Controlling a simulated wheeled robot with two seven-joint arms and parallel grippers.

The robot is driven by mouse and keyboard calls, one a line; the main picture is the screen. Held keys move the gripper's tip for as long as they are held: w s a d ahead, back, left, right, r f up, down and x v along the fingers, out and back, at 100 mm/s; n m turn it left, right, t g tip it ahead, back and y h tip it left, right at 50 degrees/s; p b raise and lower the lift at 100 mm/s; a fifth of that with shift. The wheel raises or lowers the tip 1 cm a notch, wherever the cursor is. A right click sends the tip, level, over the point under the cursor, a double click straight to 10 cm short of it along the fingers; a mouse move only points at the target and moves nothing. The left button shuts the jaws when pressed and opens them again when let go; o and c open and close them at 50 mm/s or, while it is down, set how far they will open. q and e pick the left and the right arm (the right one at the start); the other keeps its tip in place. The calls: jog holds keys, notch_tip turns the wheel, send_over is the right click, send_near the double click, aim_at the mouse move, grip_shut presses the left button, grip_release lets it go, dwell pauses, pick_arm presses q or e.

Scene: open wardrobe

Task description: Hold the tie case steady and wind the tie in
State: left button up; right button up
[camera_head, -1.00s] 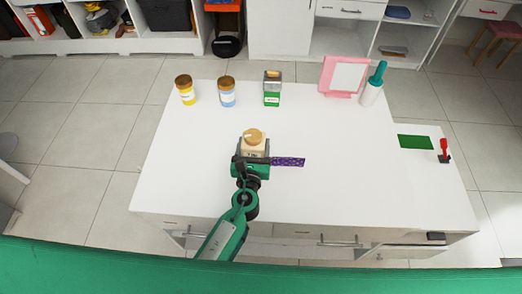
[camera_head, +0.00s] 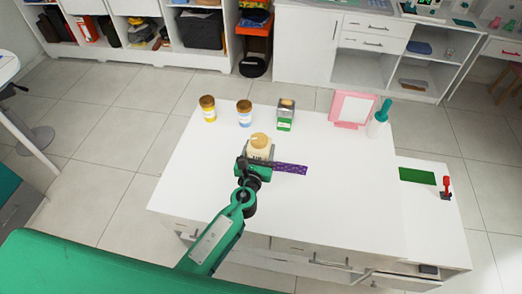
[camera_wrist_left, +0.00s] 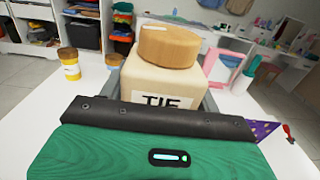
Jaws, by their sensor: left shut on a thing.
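The tie case (camera_head: 258,151) is a cream box with a round wooden knob on top and a "TIE" label. It stands upright on the white table (camera_head: 220,200). The purple patterned tie (camera_head: 290,169) sticks out to the right of the case. My left gripper (camera_head: 254,168) is shut on the case from the near side. In the left wrist view the case (camera_wrist_left: 165,75) sits between the fingers, with the wooden knob (camera_wrist_left: 170,46) above them and a corner of the tie (camera_wrist_left: 265,130) at the right. My right gripper is not in view.
A yellow jar (camera_head: 208,112), a blue-labelled jar (camera_head: 244,117) and a green-and-grey box (camera_head: 285,118) stand behind the case. A pink frame (camera_head: 352,108) and a teal-topped bottle (camera_head: 380,120) are at back right. A green mat (camera_head: 417,176) and a red-handled item (camera_head: 446,187) lie right. The table's front is clear.

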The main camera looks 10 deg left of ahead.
pick_arm(q)
jog(key=shift+f+b, duration=8.3)
jog(key=shift+f, duration=0.65)
jog(key=shift+f, duration=0.1)
jog(key=shift+f+b, duration=0.25)
jog(key=shift+b, duration=0.1)
jog(key=shift+f, duration=0.25)
jog(key=shift+f+b, duration=0.2)
jog(key=shift+b, duration=0.15)
